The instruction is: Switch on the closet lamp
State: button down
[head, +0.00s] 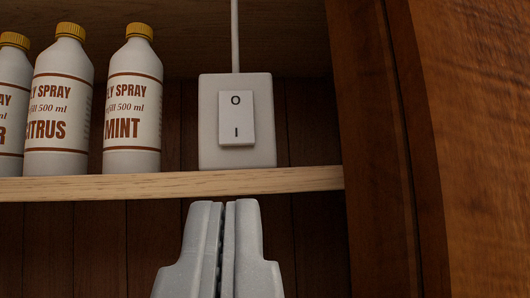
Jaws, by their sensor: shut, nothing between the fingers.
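A white rocker switch (237,119) with an O at its top and an I at its bottom sits in a pale switch box (208,150). The box stands on a wooden shelf, and a white cord (235,35) runs up from its top. I cannot tell for sure which end of the rocker is pressed in. My gripper (227,207) is shut and empty, fingers pointing up. It appears just below the shelf edge, under the switch box, and does not cover the rocker. The lamp itself is not in view.
The shelf's front edge (150,185) runs between my gripper and the switch in the picture. Several white spray bottles with yellow caps, including one marked MINT (133,105), stand left of the box. A brown wooden upright (375,130) closes off the right side.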

jog(key=shift+s+d+f, duration=0.1)
jog(key=shift+s, duration=0.05)
send_near(238, 129)
notch_tip(238, 129, up, 4)
jog(key=w, duration=0.3)
jog(key=shift+w+f, duration=0.2)
jog(key=shift+f, duration=0.05)
jog(key=shift+w+r, duration=0.1)
jog(key=shift+w, duration=0.5)
jog(key=shift+w, duration=0.1)
